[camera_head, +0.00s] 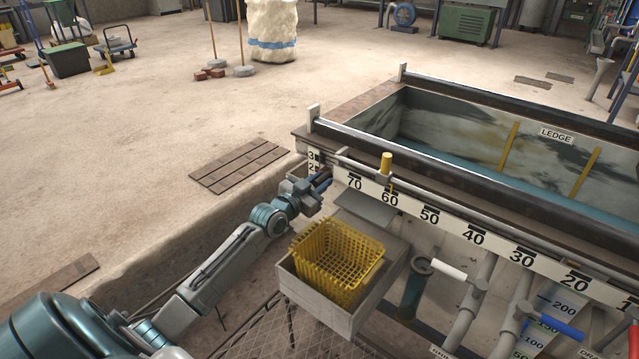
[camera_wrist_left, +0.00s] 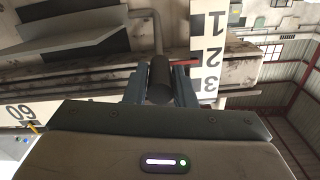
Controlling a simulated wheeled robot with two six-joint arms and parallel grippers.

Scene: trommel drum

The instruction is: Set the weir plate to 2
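A white scale marked 1, 2 and 3 shows in the left wrist view (camera_wrist_left: 209,60), upside down there, and small at the tank's left corner in the head view (camera_head: 312,163). A thin red pointer (camera_wrist_left: 186,62) lies level with the 2. A dark round handle (camera_wrist_left: 160,78) stands beside it, between the blue fingers of my left gripper (camera_wrist_left: 159,88). The fingers appear to touch it on both sides. In the head view my left gripper (camera_head: 321,182) is at the tank's corner and hides the handle. The weir plate itself cannot be made out. My right gripper is not in view.
A grey box (camera_head: 330,314) with a yellow basket (camera_head: 338,262) stands close to my left arm. A rail with a yellow slider (camera_head: 386,163) and a long number scale (camera_head: 430,216) runs along the tank front. Pipes and valves crowd the lower right.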

